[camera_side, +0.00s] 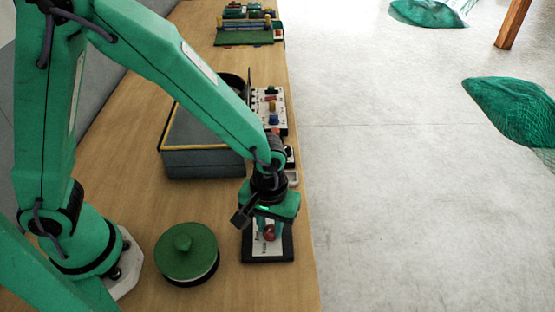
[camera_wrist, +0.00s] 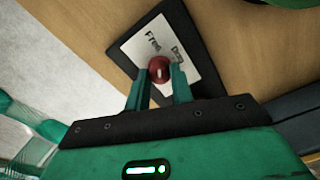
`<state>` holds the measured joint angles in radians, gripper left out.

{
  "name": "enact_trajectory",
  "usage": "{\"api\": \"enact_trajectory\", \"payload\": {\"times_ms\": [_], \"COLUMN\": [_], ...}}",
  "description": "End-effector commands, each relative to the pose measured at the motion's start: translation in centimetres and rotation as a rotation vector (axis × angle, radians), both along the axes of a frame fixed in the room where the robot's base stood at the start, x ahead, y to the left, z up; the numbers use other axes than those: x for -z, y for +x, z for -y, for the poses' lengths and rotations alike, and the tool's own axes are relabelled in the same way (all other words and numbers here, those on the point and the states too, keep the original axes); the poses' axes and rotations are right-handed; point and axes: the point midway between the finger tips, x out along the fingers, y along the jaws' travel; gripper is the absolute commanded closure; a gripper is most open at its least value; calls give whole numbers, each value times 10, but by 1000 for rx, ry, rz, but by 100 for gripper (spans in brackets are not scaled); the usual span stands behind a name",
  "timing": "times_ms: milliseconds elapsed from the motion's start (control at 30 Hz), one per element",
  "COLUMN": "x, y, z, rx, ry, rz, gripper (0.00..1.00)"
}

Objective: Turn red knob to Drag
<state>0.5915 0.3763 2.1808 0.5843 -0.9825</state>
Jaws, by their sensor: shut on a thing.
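The red knob (camera_side: 269,233) sits on a white label plate with a dark border (camera_side: 262,252) near the table's right edge. In the wrist view the red knob (camera_wrist: 159,69) has a pale mark on its top, and the plate (camera_wrist: 187,62) carries the words "Free" and "Drag". The mark's exact pointing is too small to tell. My gripper (camera_wrist: 158,82) is over the plate, its two green fingers on either side of the knob and shut on it. In the side view my gripper (camera_side: 268,228) comes down from above and partly hides the plate.
A round green lidded pot (camera_side: 187,252) stands left of the plate. A grey box with a yellow rim (camera_side: 203,163) and a panel of coloured knobs (camera_side: 273,112) lie behind. The table (camera_side: 130,150) ends at the right, with floor and green nets (camera_side: 515,108) beyond.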

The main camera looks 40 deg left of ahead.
Motion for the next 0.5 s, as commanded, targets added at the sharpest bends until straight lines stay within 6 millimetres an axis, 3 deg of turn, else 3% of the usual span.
{"api": "enact_trajectory", "payload": {"times_ms": [500], "x": [0], "y": [0], "z": [0], "rx": [166], "ry": [1], "rz": [-1], "gripper": [100]}}
